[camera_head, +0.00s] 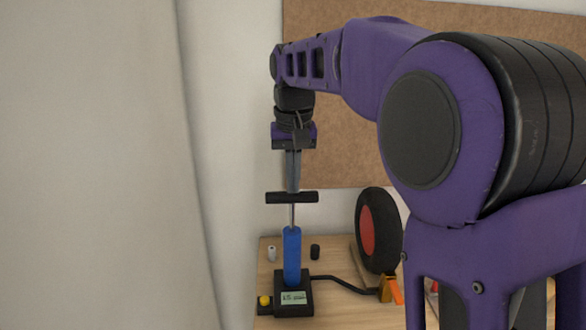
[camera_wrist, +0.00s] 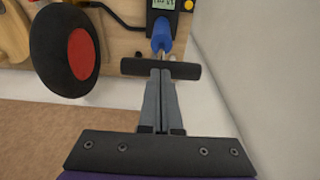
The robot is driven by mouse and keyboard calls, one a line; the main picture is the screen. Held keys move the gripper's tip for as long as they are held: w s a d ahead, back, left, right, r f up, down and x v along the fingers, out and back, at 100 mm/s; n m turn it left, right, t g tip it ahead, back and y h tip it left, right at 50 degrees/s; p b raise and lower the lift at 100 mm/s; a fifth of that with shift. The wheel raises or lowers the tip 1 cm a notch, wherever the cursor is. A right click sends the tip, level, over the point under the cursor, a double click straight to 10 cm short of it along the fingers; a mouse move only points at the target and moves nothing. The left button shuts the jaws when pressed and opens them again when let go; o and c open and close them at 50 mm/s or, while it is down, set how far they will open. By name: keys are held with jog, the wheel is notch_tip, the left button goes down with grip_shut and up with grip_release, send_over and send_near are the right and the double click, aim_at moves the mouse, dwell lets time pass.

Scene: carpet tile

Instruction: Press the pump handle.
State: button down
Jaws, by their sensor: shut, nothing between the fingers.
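A floor-style pump with a blue barrel (camera_head: 292,256) and a dark base (camera_head: 293,297) with a small display stands upright on the wooden table. Its black T-shaped handle (camera_head: 292,197) is raised on a thin metal rod above the barrel. The handle also shows in the wrist view (camera_wrist: 161,69). My gripper (camera_head: 293,188) points straight down over the handle's middle, with its fingers together and empty. In the wrist view my fingertips (camera_wrist: 162,76) are right at the handle; whether they touch it I cannot tell.
A black wheel with a red hub (camera_head: 378,231) stands on the table (camera_head: 340,312) to the right. A black hose (camera_head: 345,284) runs from the pump base to an orange clamp (camera_head: 389,289). Two small cylinders stand beside the barrel. A pale curtain-like surface (camera_head: 95,165) is at left.

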notch_tip(320, 180, down, 8)
jog(key=shift+s+r+b, duration=0.1)
jog(key=shift+b, duration=0.95)
jog(key=shift+r+p, duration=0.55)
jog(key=shift+p, duration=0.05)
notch_tip(320, 180, up, 13)
jog(key=s+p, duration=0.2)
jog(key=p, duration=0.3)
jog(key=shift+r, duration=0.2)
dwell(0.5)
notch_tip(320, 180, up, 12)
jog(key=n+p, duration=0.4)
jog(key=n, duration=1.4)
send_over(293, 198)
jog(key=s, duration=0.2)
jog(key=shift+w+r, duration=0.15)
jog(key=shift+w, duration=0.05)
